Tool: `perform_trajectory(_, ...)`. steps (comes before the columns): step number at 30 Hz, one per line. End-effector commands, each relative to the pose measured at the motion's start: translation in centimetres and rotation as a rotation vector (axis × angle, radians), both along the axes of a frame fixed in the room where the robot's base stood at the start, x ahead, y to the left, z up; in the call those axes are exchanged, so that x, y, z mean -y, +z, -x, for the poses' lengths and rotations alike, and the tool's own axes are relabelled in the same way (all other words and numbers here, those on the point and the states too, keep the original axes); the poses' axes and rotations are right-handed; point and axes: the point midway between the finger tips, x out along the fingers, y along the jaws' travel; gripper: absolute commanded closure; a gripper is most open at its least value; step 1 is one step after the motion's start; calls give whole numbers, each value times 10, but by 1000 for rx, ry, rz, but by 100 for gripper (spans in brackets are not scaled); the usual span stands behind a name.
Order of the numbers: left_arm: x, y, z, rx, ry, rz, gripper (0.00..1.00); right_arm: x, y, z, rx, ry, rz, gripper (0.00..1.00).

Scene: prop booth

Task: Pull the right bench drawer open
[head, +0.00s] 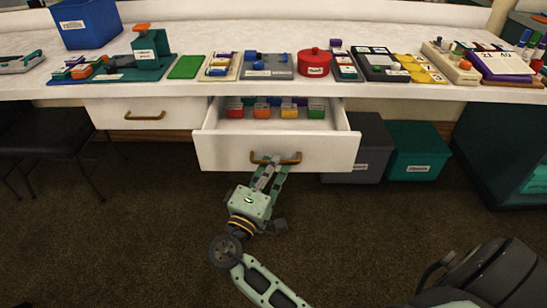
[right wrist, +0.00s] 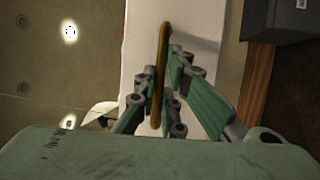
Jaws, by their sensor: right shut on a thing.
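The right bench drawer (head: 222,150) is white and stands pulled out from under the bench top in the head view. Several coloured items in red, orange, yellow and green lie inside it. Its brass handle (head: 290,158) is on the front face. My right gripper (head: 272,166) is shut on this handle. In the right wrist view the handle (right wrist: 158,60) runs between the fingers of my right gripper (right wrist: 170,95), against the white drawer front (right wrist: 200,25). The left bench drawer (head: 110,115) is closed. My left gripper is not in view.
The white bench top (head: 300,40) carries a blue bin (head: 88,25), a red round pot (head: 314,62) and several trays. A grey bin (head: 365,140) and a teal bin (head: 417,145) stand right of the drawer. A dark chair (head: 45,130) is at left. The carpet before the drawer is clear.

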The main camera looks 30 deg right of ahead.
Motion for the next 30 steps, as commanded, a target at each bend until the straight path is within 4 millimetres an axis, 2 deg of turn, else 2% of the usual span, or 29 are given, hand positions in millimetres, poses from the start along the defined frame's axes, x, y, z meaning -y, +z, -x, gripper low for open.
perform_trajectory(11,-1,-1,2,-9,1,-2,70,-1,0,2,-2,-1,3,100)
perform_trajectory(12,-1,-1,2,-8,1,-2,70,-1,0,2,-2,-1,3,90)
perform_trajectory(15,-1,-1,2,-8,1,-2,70,-1,0,2,-1,0,2,83)
perform_trajectory(25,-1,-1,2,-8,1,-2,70,-3,-1,3,-1,0,1,83)
perform_trajectory(30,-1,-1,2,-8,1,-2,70,-22,-5,16,-4,2,-1,83)
